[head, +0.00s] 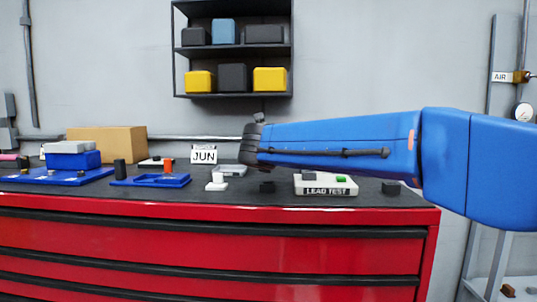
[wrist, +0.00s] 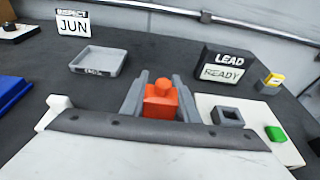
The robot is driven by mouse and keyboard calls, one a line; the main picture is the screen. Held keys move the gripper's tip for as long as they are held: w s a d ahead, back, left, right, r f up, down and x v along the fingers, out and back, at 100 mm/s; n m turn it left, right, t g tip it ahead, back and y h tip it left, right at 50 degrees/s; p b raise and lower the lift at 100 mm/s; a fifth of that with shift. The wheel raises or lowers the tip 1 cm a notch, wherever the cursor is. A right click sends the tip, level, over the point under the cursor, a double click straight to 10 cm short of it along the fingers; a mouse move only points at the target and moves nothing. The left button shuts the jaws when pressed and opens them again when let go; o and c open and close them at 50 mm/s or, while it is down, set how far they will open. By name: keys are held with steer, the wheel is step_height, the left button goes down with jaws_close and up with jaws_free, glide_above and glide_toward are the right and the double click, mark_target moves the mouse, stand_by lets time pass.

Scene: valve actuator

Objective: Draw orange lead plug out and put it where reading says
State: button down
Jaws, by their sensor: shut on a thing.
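My gripper (wrist: 160,92) has its two grey fingers shut on an orange plug (wrist: 162,102) in the wrist view. The plug is left of the white lead test box (wrist: 252,118), whose square grey socket (wrist: 229,117) looks empty. The box also shows in the head view (head: 326,190), lettered LEAD TEST, with a green button (wrist: 276,133). A dark display (wrist: 228,68) behind it reads LEAD READY. A grey tray (wrist: 93,63) stands ahead to the left; its small label is unclear. In the head view my arm hides the held plug and fingers.
An INSPECT JUN sign (wrist: 73,23) stands behind the grey tray. A yellow-topped block (wrist: 271,82) is right of the display. A blue tray (head: 150,181), an orange-red piece (head: 168,165) and a cardboard box (head: 108,142) are at the left of the red bench (head: 210,240).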

steer(key=shift+f, duration=1)
steer(key=shift+f, duration=1.5)
stand_by(0.8)
steer(key=c, duration=1.3)
jaws_free()
steer(key=v, duration=1.7)
steer(key=shift+s, duration=0.25)
steer(key=shift+s, duration=0.1)
